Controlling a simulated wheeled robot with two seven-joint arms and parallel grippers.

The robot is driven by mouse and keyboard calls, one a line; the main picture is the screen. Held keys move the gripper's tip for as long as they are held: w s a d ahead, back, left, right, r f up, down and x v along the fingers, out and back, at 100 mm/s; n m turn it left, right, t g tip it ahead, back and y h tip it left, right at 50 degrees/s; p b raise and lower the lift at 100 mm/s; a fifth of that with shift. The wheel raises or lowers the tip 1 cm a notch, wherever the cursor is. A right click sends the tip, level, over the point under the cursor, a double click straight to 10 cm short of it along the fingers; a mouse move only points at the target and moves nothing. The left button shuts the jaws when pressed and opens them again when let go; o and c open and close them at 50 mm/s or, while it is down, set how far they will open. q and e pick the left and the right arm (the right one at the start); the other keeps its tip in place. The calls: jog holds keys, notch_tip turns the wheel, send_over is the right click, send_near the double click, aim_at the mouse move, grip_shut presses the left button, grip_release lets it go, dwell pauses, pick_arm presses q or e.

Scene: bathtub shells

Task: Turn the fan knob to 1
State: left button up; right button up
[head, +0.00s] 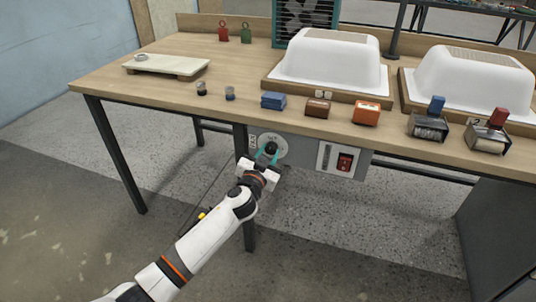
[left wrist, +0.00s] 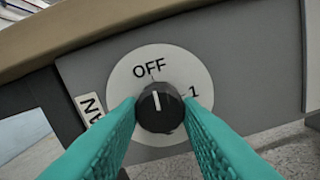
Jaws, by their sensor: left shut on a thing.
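The fan knob (left wrist: 160,107) is black with a white pointer line, on a round white dial (left wrist: 190,78) marked OFF and 1. In the left wrist view the pointer line points up, close to the OFF mark, and the 1 is to the right. My left gripper (left wrist: 160,115) has its two teal fingers shut on the knob, one on each side. In the head view the knob (head: 270,148) and my left gripper (head: 267,156) are at the panel under the table's front edge. My right gripper is not in view.
The grey panel (head: 309,146) also carries a red switch (head: 344,162) to the right of the dial. The wooden table (head: 240,70) overhangs it, with two white tub shells (head: 330,62), small blocks and stamps on top. A table leg (head: 248,220) stands below the gripper.

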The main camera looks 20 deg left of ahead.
pick_arm(q)
jog(key=shift+m, duration=1.1)
jog(key=shift+r+m+p, duration=0.1)
jog(key=shift+m+p, duration=0.25)
jog(key=shift+m, duration=0.95)
jog(key=m+p, duration=0.1)
jog(key=m, duration=0.2)
jog(key=shift+m, duration=0.3)
jog(key=m, duration=0.4)
jog(key=shift+m+p, duration=0.3)
jog(key=shift+p, duration=0.05)
jog(key=shift+m+p, duration=0.4)
jog(key=shift+m, duration=1.6)
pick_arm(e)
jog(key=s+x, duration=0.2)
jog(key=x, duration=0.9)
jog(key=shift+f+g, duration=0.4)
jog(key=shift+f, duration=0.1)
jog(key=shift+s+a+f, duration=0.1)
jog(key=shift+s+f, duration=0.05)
pick_arm(q)
jog(key=o, duration=1)
